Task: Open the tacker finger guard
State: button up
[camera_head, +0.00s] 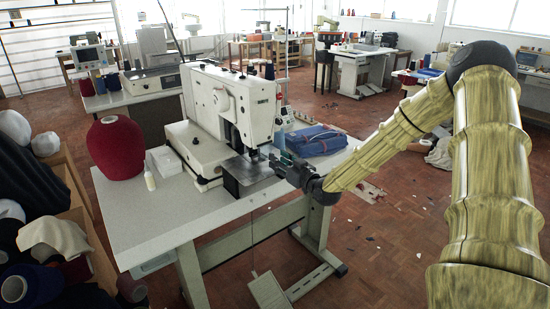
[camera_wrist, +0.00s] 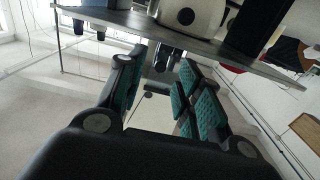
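The white tacker (camera_head: 232,105) stands on a grey-white table. Its needle and presser area shows as a small dark cluster (camera_head: 254,153) above a metal plate (camera_head: 247,169). The finger guard is too small to make out apart from these parts. My gripper (camera_head: 281,161) is just right of the needle area, with its fingers toward it. In the wrist view its two green-padded fingers (camera_wrist: 162,64) are apart with nothing held between them. Part of the pale machine body (camera_wrist: 190,14) and small dark parts (camera_wrist: 168,55) show beyond the fingertips. I cannot tell whether anything touches.
Folded blue cloth (camera_head: 316,140) lies on the table behind my gripper. A red thread cone (camera_head: 116,148), a small white bottle (camera_head: 149,180) and a pale box (camera_head: 165,160) are at the left. The table's front (camera_head: 180,220) is clear. A pedal (camera_head: 268,290) sits below.

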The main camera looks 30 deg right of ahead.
aim_at(266, 152)
jog(key=shift+w+a, duration=0.1)
jog(key=shift+w, duration=1.4)
grip_shut()
